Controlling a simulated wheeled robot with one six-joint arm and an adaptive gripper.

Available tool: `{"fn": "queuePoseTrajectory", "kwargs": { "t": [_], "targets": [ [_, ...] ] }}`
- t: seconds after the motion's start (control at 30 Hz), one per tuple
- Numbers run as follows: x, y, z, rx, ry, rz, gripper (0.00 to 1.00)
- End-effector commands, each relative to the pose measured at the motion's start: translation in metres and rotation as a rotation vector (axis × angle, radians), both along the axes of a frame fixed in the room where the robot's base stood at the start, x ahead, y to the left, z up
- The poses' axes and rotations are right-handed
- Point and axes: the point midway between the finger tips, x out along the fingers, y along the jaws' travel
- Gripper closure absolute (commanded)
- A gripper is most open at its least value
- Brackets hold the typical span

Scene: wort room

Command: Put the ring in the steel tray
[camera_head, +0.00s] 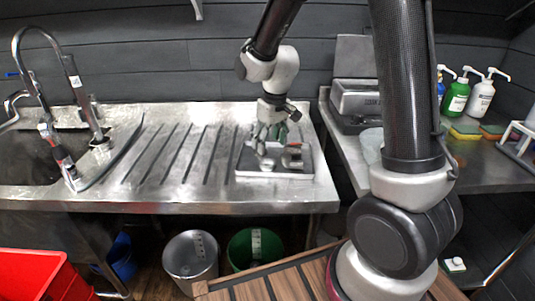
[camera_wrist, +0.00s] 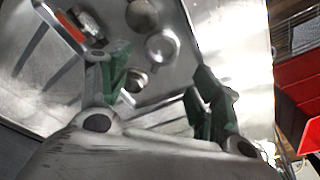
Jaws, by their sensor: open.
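The shallow steel tray (camera_head: 274,178) sits on the right part of the steel drainboard in the head view, with small metal parts in it. My gripper (camera_head: 266,147) is over the tray, pointing down. In the wrist view my gripper (camera_wrist: 158,92) has its green-padded fingers wide apart with nothing held. A pale round piece that looks like the ring (camera_wrist: 162,47) lies beyond the fingertips. A small round metal piece (camera_wrist: 135,81) shows beside the left finger. I cannot tell for sure which round piece is the ring.
Another round metal part (camera_wrist: 141,15) and an orange-red piece (camera_wrist: 70,25) lie near the ring. In the head view the sink with its tap (camera_head: 90,120) is left, and a steel box (camera_head: 357,100) stands right. The ribbed drainboard (camera_head: 170,155) left of the tray is clear.

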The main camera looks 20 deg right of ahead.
Motion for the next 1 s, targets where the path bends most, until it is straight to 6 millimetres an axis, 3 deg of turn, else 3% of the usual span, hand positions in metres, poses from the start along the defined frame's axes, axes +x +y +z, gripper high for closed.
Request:
{"fn": "queuePoseTrajectory", "kwargs": {
  "t": [0.2,0.47,0.57,0.67,0.8,1.0],
  "targets": [
    [-0.005,-0.002,0.038,0.001,-0.003,-0.001,0.36],
    [-0.008,-0.004,0.052,0.001,-0.003,-0.004,0.36],
    [-0.019,-0.015,0.068,0.005,-0.019,-0.027,0.36],
    [-0.045,-0.036,0.098,0.014,-0.051,-0.076,0.36],
    [-0.105,-0.074,0.143,0.028,-0.108,-0.173,0.36],
    [-0.192,-0.111,0.171,0.039,-0.18,-0.302,0.36]
  ]
}}
